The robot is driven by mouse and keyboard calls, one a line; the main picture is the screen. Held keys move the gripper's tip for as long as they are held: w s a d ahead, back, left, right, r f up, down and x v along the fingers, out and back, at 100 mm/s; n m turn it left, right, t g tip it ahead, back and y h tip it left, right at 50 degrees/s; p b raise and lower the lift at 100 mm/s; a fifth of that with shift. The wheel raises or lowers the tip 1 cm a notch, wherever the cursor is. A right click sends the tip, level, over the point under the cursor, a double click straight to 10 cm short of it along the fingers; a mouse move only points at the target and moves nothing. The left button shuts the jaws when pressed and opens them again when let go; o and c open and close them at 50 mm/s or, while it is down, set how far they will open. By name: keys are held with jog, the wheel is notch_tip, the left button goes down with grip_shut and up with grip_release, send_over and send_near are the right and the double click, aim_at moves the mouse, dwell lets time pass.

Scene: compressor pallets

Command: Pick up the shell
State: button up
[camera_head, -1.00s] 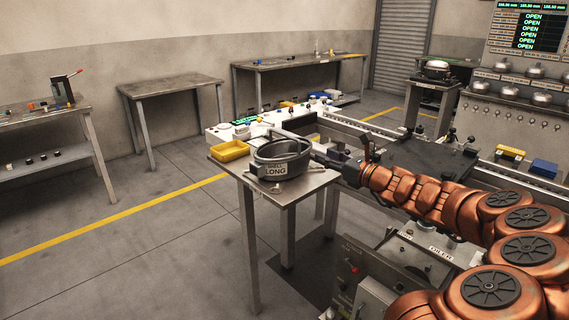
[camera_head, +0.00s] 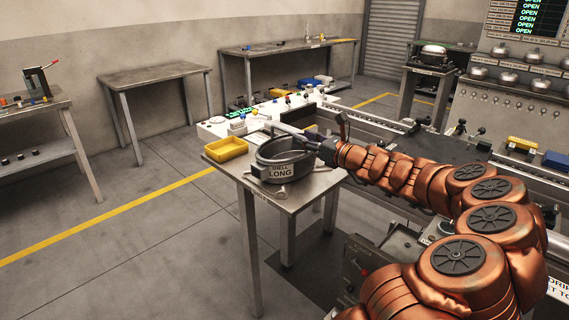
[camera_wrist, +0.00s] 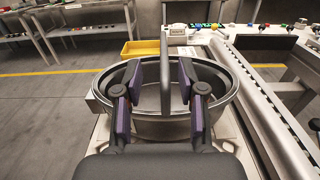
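The shell is a dark grey oval tub (camera_head: 267,163) with a white label reading "SHELL LONG". It stands upright on a small metal table (camera_head: 300,197). In the wrist view the shell (camera_wrist: 228,97) fills the middle, and a grey upright bar or handle (camera_wrist: 165,50) crosses it. My gripper (camera_wrist: 158,80) is open, with one purple-padded finger on each side of the bar. The fingers reach over the shell's near rim. A gap shows between each pad and the bar. In the head view my gripper (camera_head: 312,143) is at the shell's right side, its fingertips hard to make out.
A yellow tray (camera_head: 226,149) sits behind the shell on the left; the wrist view shows it too (camera_wrist: 141,48). A conveyor-like rail (camera_head: 366,133) runs behind my arm.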

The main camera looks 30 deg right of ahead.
aim_at(291, 133)
jog(key=shift+d+f+x, duration=0.1)
jog(key=shift+f+x, duration=0.05)
jog(key=shift+x, duration=0.95)
jog(key=shift+d+f+x, duration=0.1)
jog(key=shift+d+x, duration=0.05)
jog(key=shift+x, duration=1.95)
jog(key=shift+r, duration=0.1)
grip_shut()
